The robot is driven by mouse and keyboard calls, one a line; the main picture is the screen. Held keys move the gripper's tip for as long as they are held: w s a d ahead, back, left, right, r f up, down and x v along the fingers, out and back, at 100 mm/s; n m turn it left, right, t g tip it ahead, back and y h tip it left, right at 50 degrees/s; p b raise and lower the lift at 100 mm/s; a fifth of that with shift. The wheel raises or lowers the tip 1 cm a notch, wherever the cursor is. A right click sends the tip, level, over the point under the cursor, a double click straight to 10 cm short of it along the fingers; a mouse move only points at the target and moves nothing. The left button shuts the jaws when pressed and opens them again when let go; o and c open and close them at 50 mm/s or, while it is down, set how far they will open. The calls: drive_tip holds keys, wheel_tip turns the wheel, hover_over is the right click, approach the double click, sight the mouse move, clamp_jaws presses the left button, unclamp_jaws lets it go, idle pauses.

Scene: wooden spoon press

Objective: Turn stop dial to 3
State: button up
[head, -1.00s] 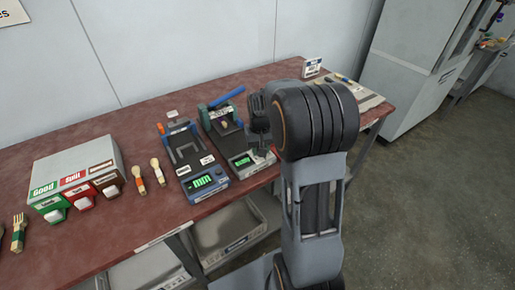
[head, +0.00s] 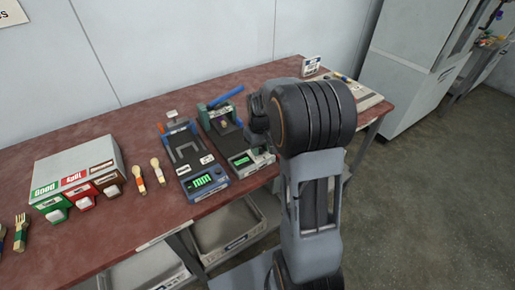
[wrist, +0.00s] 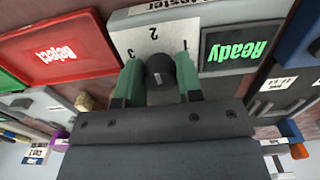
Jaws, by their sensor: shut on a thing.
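The stop dial (wrist: 160,70) is a small dark round knob in the wrist view, below a pale plate (wrist: 150,38) printed with 1, 2 and 3. My gripper (wrist: 158,82) has its two green fingers on either side of the dial, shut on it. I cannot tell for certain which number the dial points to. In the head view, the press with the blue lever (head: 225,97) stands on the bench, and its front is partly behind my arm. My fingertips and the dial are hidden there.
The wrist view shows a green "Ready" display (wrist: 236,50) and a red "Reject" panel (wrist: 62,52). In the head view, a blue device with a green display (head: 202,181) stands left of the press. Wooden utensils and a labelled sorting box (head: 75,160) are farther left on the red bench (head: 110,235).

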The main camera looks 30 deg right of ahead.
drive_tip(key=shift+w+r+n, duration=0.2)
drive_tip(key=shift+n, duration=0.6)
drive_tip(key=shift+n+p, duration=0.5)
drive_tip(key=shift+n, duration=2.9)
drive_tip(key=shift+s+f+n+p, duration=0.1)
drive_tip(key=shift+f+n+p, duration=0.15)
drive_tip(key=shift+n, duration=0.85)
drive_tip(key=o, duration=0.7)
drive_tip(key=shift+a, duration=0.2)
drive_tip(key=shift+c, duration=0.2)
drive_tip(key=shift+o, duration=1.3)
drive_tip(key=shift+d, duration=0.15)
drive_tip(key=shift+r, duration=0.15)
